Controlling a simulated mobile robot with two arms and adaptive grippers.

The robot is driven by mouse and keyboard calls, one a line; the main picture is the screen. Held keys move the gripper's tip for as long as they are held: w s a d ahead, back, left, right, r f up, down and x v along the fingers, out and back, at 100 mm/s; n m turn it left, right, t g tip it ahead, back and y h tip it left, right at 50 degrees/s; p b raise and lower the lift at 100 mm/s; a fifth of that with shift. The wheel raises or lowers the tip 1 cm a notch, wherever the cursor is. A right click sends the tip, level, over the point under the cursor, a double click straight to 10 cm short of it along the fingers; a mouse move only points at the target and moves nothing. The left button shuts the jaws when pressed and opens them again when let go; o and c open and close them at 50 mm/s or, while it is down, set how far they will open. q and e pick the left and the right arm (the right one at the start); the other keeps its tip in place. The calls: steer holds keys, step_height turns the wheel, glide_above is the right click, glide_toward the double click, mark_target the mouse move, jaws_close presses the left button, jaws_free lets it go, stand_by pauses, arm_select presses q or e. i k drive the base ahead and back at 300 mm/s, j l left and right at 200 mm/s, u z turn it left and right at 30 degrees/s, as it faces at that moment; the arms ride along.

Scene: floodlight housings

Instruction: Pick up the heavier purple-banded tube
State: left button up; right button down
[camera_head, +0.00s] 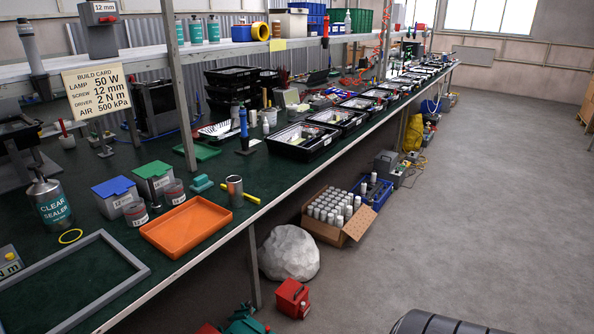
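I cannot make out a purple band on any tube in this view. A cardboard box (358,224) on the floor holds several grey tubes (330,203) standing upright in rows. A blue crate (385,193) behind it holds a few more grey tubes. Neither of my grippers shows in this view.
An orange tray (203,212), a grey frame (128,262), lidded bins (115,195) and a sealer can (50,203) sit on the near bench. The floor at right is mostly clear.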

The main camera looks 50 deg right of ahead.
mark_target(364, 184)
steer(key=l+z, duration=0.2)
steer(key=z, duration=0.3)
steer(key=i+l+z, duration=0.1)
steer(key=z, duration=0.4)
steer(key=i+l+z, duration=0.45)
steer(key=i+l, duration=0.2)
steer(key=l, duration=0.15)
steer(key=i+l+z, duration=0.45)
steer(key=i, duration=0.3)
steer(key=i+l, duration=0.25)
steer(key=i, duration=0.15)
steer(key=i+l, duration=0.3)
steer(key=i, duration=0.15)
steer(key=i+l, duration=0.25)
steer(key=i, duration=0.15)
steer(key=i+l+u, duration=0.15)
steer(key=u, duration=0.95)
